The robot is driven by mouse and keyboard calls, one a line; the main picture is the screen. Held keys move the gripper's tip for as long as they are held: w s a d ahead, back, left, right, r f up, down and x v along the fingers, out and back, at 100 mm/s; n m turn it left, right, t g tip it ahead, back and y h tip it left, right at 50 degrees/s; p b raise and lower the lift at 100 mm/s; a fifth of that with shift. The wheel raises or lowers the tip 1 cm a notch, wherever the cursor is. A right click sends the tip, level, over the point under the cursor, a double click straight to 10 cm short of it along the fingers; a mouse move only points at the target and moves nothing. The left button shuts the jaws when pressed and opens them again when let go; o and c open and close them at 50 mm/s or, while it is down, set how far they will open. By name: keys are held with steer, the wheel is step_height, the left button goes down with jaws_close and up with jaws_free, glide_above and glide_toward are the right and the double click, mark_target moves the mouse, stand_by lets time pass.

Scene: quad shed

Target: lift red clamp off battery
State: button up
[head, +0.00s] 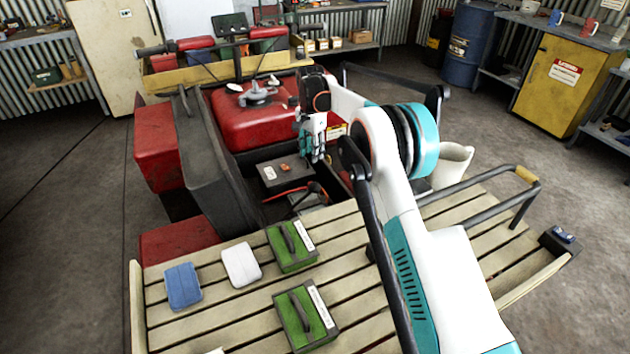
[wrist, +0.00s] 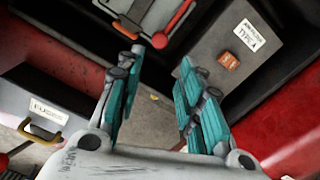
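My gripper (head: 313,148) hangs over the open bay of the red quad in the head view. In the wrist view its two teal fingers (wrist: 159,75) are spread wide, with nothing between them. A red bar with a rounded end, which looks like the red clamp (wrist: 175,25), lies at the top of the wrist view, beyond the fingertips. It lies across a grey block, apparently the battery (wrist: 153,13), which is cut off by the frame edge.
A dark box (wrist: 213,50) with an air filter label and an orange piece sits right of the red bar. A fuses box (wrist: 25,112) with a yellow handle is at left. Red quad walls enclose the bay. Green cases (head: 291,247) stand on the slatted rack.

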step_height(320, 180, down, 14)
steer(key=b, duration=0.4)
steer(key=shift+r+b, duration=0.15)
steer(key=shift+b, duration=0.15)
steer(key=shift+r, duration=0.1)
jaws_close()
